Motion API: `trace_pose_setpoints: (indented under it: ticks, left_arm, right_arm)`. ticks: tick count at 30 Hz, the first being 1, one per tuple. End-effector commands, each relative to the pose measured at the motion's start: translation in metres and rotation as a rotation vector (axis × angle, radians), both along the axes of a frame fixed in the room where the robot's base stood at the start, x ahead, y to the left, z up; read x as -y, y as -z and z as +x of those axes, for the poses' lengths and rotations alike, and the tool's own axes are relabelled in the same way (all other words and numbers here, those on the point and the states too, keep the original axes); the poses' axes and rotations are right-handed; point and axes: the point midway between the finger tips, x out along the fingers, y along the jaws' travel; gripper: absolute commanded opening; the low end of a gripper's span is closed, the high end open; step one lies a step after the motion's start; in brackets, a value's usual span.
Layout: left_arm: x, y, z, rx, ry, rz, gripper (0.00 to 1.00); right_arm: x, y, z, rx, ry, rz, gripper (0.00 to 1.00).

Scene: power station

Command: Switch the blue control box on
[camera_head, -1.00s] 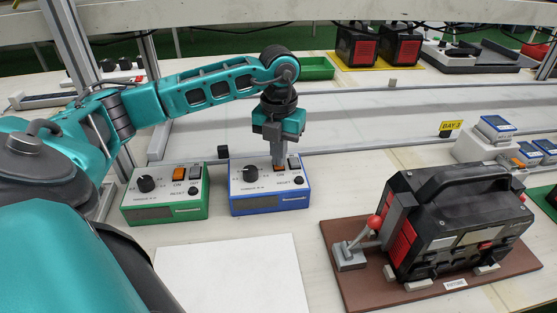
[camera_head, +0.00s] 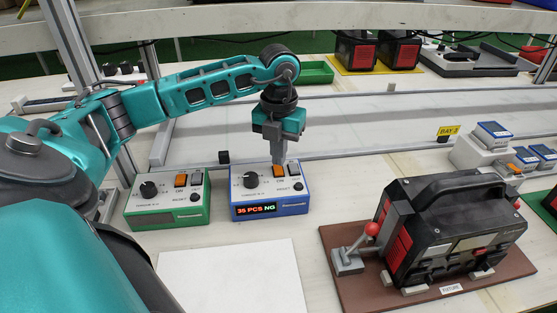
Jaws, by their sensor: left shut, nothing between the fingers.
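The blue control box (camera_head: 269,203) stands on the bench with a black knob, an orange switch and a reset button on its sloped top. Its display (camera_head: 256,210) is lit and reads "35 PCS NG". My left gripper (camera_head: 279,162) is shut and points straight down, with its fingertips at the orange switch (camera_head: 279,171); I cannot tell whether they still touch it. The fingers partly hide the switch. My right gripper is not in view.
A green control box (camera_head: 167,204) with a dark display stands just left of the blue one. A white sheet (camera_head: 228,279) lies in front. A black power station (camera_head: 452,225) with a red-knobbed lever (camera_head: 371,230) beside it sits on a brown board at the right.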

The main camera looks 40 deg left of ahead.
Motion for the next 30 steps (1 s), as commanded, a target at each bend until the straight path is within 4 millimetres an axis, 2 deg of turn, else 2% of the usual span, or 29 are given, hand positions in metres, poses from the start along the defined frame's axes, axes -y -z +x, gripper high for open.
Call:
trace_pose_setpoints:
  ticks: [1, 15, 30]
  left_arm:
    - [0.000, -0.008, 0.000, 0.001, 0.000, 0.000, 0.00]
    - [0.000, -0.044, 0.000, 0.001, 0.000, 0.000, 0.00]
    - [0.000, -0.043, 0.000, 0.001, 0.000, 0.000, 0.00]
  right_arm:
    - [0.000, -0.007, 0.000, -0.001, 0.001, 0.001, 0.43]
    - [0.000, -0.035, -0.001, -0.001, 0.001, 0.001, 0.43]
    - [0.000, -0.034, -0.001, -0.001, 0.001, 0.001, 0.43]
